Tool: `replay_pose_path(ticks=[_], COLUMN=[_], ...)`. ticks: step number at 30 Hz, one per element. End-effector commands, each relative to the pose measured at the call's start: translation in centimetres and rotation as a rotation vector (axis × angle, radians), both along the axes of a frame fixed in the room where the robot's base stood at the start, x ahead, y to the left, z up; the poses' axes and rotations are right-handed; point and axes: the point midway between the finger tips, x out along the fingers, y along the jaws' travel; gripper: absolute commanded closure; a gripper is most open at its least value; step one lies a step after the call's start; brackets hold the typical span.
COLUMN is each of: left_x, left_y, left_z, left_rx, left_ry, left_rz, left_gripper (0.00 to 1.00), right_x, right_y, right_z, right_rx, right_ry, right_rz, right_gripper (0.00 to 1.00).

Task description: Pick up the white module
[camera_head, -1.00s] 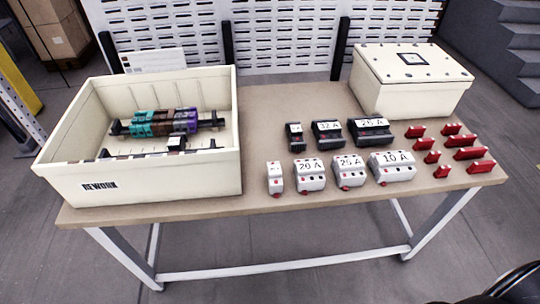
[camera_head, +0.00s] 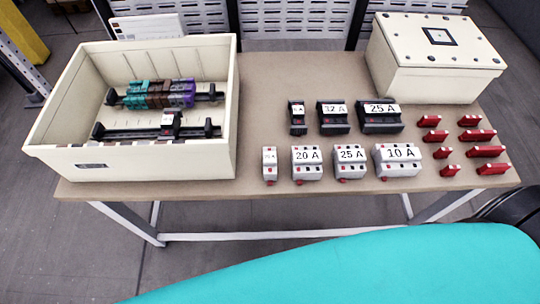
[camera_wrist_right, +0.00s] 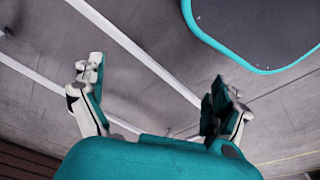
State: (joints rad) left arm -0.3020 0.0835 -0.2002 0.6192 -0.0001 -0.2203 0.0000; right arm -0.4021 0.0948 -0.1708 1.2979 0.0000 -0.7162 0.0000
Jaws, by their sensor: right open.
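Several white modules stand in the front row on the table. From left to right they are a narrow one (camera_head: 269,165), one marked 20 A (camera_head: 306,164), one marked 25 A (camera_head: 349,163) and a wide one marked 10 A (camera_head: 397,161). All are upright with small red parts at the front. My right gripper (camera_wrist_right: 155,85) shows only in the right wrist view. It is open and empty over grey floor, with no module in that view. My left gripper is not in view.
Three black modules (camera_head: 333,117) stand behind the white ones. Small red pieces (camera_head: 487,152) lie to the right. A cream bin (camera_head: 150,163) with rails and coloured modules is at left, a closed cream box (camera_head: 440,80) at back right. Bare tabletop (camera_head: 265,85) lies between them.

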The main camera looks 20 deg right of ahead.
Motion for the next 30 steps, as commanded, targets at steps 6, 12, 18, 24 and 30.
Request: replay_pose_path(ticks=[6, 12, 18, 24, 30], left_x=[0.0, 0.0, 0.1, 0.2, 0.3], left_y=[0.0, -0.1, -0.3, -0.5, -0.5], left_z=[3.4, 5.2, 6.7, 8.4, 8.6], left_rx=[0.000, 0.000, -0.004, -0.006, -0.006], left_ry=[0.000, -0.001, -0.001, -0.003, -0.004], left_rz=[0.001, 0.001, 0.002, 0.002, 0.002], left_gripper=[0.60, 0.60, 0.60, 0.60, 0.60], right_x=[4.5, 6.4, 7.1, 8.8, 11.5], right_y=[0.7, 0.9, 1.2, 3.0, 5.9], right_z=[12.1, 21.9, 29.5, 37.8, 40.6], right_rx=[0.006, 0.009, 0.019, 0.059, 0.104], right_ry=[-0.049, -0.080, -0.108, -0.149, -0.158], right_rz=[-0.009, -0.013, 0.002, 0.109, 0.319], right_gripper=[0.00, 0.00, 0.00, 0.00, 0.00])
